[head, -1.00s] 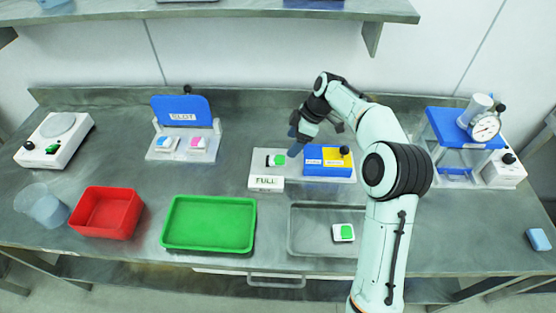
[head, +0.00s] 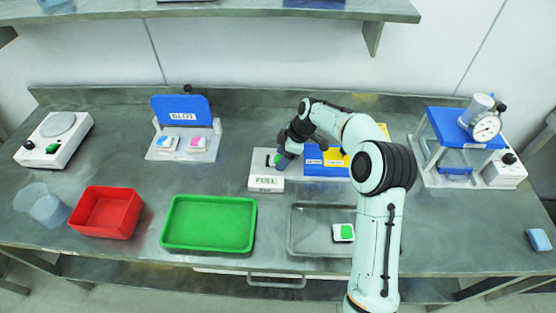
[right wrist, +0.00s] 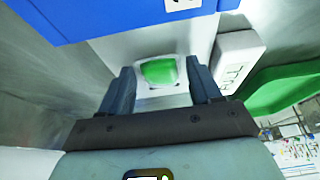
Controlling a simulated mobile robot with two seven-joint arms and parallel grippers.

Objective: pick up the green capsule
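The green capsule (right wrist: 160,71) sits on a white base between the fingers of my right gripper in the right wrist view. My right gripper (right wrist: 159,72) is open, with one finger on each side of the capsule and a gap showing on both sides. In the head view, the right gripper (head: 284,158) is down over the station with the FULL label (head: 265,181) and mostly hides the capsule. A second green piece on a white block (head: 343,232) lies in the grey tray (head: 300,243). My left gripper is not in view.
A green tray (head: 210,223) and a red box (head: 105,212) are at the front left. A blue SLOT stand (head: 181,110) is behind left, and a dial gauge press (head: 470,140) is at right.

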